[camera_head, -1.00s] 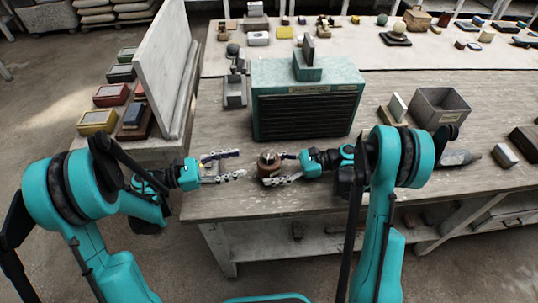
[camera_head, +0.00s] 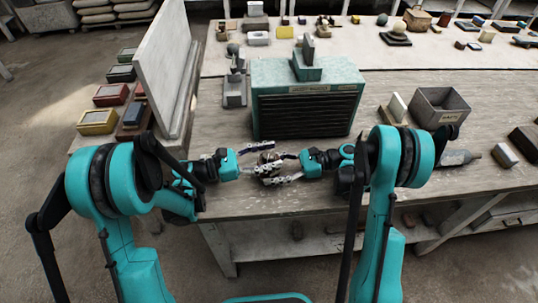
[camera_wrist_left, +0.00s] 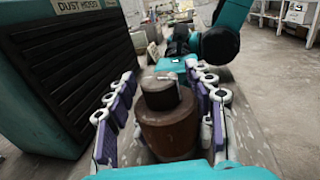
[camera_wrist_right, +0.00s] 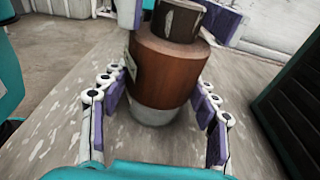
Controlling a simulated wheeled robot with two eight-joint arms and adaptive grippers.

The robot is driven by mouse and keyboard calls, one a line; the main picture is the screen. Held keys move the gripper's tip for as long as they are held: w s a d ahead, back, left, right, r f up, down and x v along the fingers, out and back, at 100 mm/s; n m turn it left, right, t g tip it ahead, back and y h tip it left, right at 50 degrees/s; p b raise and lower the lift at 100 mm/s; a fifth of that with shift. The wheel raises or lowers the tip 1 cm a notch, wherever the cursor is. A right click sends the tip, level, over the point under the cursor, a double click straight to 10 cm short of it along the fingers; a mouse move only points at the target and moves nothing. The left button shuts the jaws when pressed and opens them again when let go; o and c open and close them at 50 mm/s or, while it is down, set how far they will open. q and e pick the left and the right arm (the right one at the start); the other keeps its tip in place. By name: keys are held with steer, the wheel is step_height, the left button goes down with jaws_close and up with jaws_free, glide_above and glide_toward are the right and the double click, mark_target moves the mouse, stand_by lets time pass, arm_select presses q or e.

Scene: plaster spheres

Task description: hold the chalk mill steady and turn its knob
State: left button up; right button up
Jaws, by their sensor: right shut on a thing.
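The chalk mill (camera_head: 268,157) stands upright on the bench near its front edge, largely covered by my grippers' fingers in the head view. The right wrist view shows its brown body (camera_wrist_right: 170,70), pale base and a small label. Its dark knob (camera_wrist_left: 158,95) is on top. My right gripper (camera_wrist_right: 157,88) is shut on the mill's body, a finger on each side. My left gripper (camera_wrist_left: 162,80) has come in from the left at knob height. Its fingers stand on both sides of the knob, open, with gaps showing between pads and knob.
A teal dust hood (camera_head: 307,100) stands just behind the mill. A grey bin (camera_head: 440,108) and small blocks lie to the right. A pale upright panel (camera_head: 163,70) stands at the left. The bench around the mill's front is bare.

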arm_select(q)
steer(key=c, duration=1)
steer(key=shift+o, duration=0.2)
steer(key=shift+m+g, duration=0.4)
steer(key=shift+g, duration=0.2)
steer(key=m+g, duration=0.1)
steer(key=g, duration=0.1)
steer(key=shift+w+m+g, duration=0.1)
steer(key=shift+m+g, duration=0.3)
steer(key=shift+m+g+y, duration=0.3)
steer(key=shift+m+g, duration=1.4)
steer(key=shift+g, duration=0.9)
steer(key=shift+g, duration=0.3)
steer(key=o, duration=1.2)
